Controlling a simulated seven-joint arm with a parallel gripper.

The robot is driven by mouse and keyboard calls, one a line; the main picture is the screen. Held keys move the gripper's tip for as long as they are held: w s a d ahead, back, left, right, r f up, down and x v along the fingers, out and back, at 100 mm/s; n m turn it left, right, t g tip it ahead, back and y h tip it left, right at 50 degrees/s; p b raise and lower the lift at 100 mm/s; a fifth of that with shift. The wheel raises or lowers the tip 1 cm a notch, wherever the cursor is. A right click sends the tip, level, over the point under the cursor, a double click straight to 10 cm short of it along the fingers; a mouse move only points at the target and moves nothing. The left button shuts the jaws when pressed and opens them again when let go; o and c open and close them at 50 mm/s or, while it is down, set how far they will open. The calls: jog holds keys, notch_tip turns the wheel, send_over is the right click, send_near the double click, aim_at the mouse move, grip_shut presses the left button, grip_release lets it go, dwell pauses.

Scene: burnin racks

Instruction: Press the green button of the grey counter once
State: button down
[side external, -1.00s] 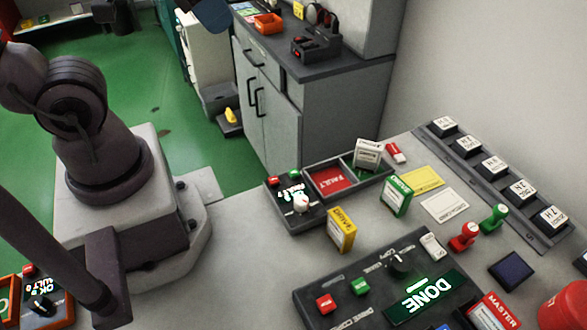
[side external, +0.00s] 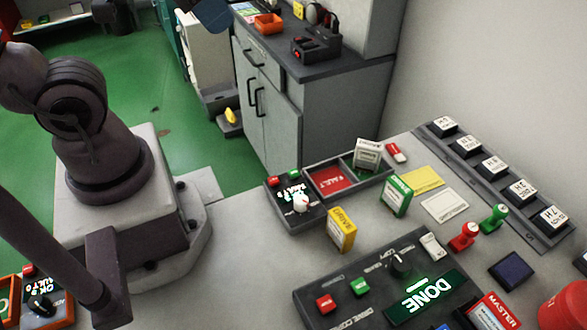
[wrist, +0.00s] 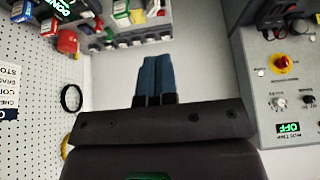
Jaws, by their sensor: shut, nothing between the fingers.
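The grey counter (side external: 310,215) stands at the middle of the side external view, left of a two-part tray. It has a red button (side external: 273,181), a green button (side external: 294,173), a lit display (side external: 290,191) and a white knob (side external: 300,203). The small display text is hard to read. My gripper (wrist: 157,60) shows in the wrist view, its two blue fingers together and empty. It is outside the side external view, where only my arm shows at the left. I cannot make out the green button in the wrist view.
An orange-framed counter (side external: 65,318) is at the lower left. A drive copier panel (side external: 385,262) with its own red and green buttons reads DONE. Yellow (side external: 341,232) and green (side external: 397,196) cartridges stand between. The wrist view shows a panel reading OFF (wrist: 288,129) at right.

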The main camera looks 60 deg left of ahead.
jog(key=n+g+h, duration=0.4)
jog(key=n+h, duration=0.5)
jog(key=n, duration=1.9)
send_over(295, 170)
notch_tip(295, 170, down, 20)
jog(key=shift+f+n, duration=0.15)
jog(key=shift+n, duration=0.55)
jog(key=shift+f, duration=4.4)
